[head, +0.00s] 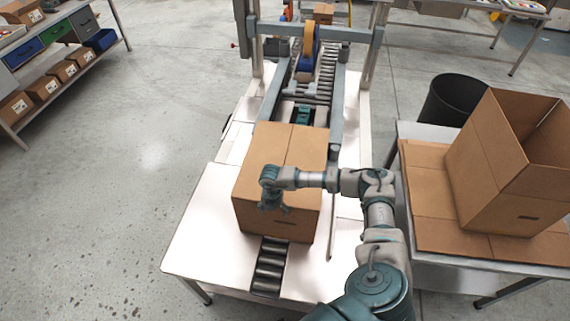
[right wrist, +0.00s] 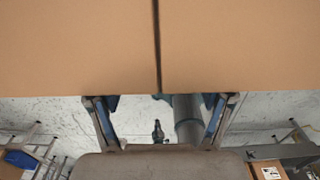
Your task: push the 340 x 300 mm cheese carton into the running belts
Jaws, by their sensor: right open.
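The cheese carton (head: 308,165), a closed brown box, stands upright on the white table in the head view, short of the sealing machine's belts (head: 303,114). In the right wrist view the carton (right wrist: 80,45) fills the upper half, with a dark seam down its middle. My right gripper (head: 271,203) is at the carton's near edge, pointing down. In the right wrist view its two fingers (right wrist: 160,104) are spread with nothing between them. Whether they touch the carton I cannot tell. My left gripper is not in view.
Rollers (head: 268,268) show in front of the carton. At right, an open carton (head: 505,165) stands on a side table (head: 440,262) by a black bin (head: 452,101). A shelf of boxes is at left.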

